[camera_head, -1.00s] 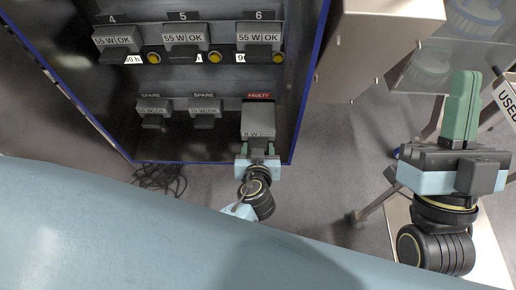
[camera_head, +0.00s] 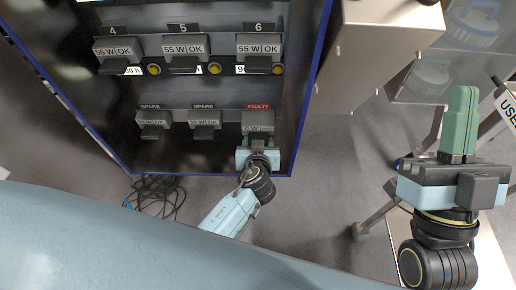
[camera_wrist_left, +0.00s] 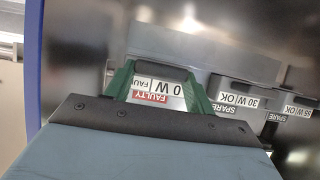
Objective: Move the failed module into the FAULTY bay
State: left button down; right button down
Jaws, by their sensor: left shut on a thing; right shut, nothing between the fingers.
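The failed module (camera_head: 257,120) is a grey box with a 0 W label on its front. It sits in the bay under the red FAULTY sign (camera_head: 258,106), at the lower right of the rack. My left gripper (camera_head: 258,145) is shut on its front handle. The left wrist view shows the green fingers (camera_wrist_left: 163,76) on both sides of the dark handle, with the module's 0 W label (camera_wrist_left: 182,89) and the red FAULTY sign (camera_wrist_left: 150,97) close together. How deep the module sits is hidden. My right gripper (camera_head: 462,115) is shut and empty, right of the rack.
SPARE modules (camera_head: 204,119) sit left of the FAULTY bay. Modules marked 55 W OK (camera_head: 184,45) fill the row above. The rack's blue edge (camera_head: 305,110) runs just right of the bay. Cables (camera_head: 158,192) lie on the floor. A grey cabinet (camera_head: 375,50) stands right.

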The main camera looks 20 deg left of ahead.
pick_arm(q)
jog(key=shift+w+a, duration=0.15)
jog(key=shift+w, duration=0.45)
jog(key=shift+w+a, duration=0.15)
jog(key=shift+w, duration=0.4)
jog(key=shift+r+b, duration=0.1)
jog(key=shift+b, duration=0.2)
jog(key=shift+c, duration=2.2)
grip_release()
jog(key=shift+s, duration=0.1)
